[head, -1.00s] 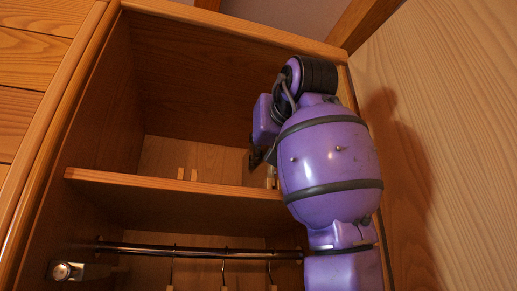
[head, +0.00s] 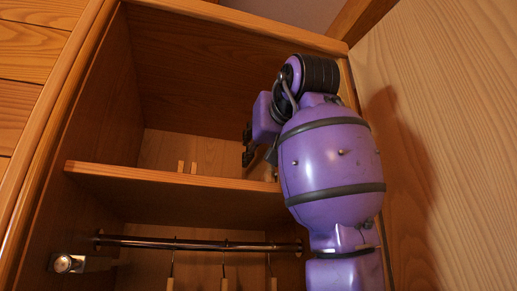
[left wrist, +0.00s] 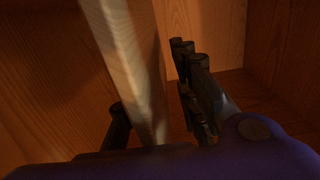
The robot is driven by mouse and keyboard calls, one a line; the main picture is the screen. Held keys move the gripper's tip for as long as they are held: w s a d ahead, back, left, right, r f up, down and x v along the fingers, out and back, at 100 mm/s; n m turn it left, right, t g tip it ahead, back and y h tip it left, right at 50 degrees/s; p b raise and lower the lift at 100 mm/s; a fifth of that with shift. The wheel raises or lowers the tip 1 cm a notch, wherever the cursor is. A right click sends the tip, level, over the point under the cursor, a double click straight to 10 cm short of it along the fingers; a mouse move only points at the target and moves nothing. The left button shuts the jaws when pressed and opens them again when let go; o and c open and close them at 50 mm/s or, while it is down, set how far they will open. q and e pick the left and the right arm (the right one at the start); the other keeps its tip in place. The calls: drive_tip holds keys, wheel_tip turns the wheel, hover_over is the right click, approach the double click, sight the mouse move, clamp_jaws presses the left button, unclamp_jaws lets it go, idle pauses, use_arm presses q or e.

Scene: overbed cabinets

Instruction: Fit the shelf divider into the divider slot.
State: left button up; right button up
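The divider slot shows in the head view as two short pale upright cleats (head: 187,168) with a narrow gap, on the shelf against the back panel. My left gripper (head: 247,146) is in the upper compartment, to the right of the cleats and above the shelf, its dark fingers apart. In the left wrist view a pale wooden board, apparently the shelf divider (left wrist: 137,60), runs from the top edge down between the fingers of the left gripper (left wrist: 155,110). A gap shows between board and right finger; contact on the left is unclear. My arm hides the divider in the head view.
The shelf (head: 120,178) crosses the cabinet, with a clothes rail (head: 200,244) and several hangers below. The cabinet's left wall (head: 95,120) and a pale panel (head: 450,130) on the right bound the space. The shelf's left part is clear.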

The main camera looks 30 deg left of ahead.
use_arm(q)
drive_tip(key=v, duration=1.2)
idle(1.4)
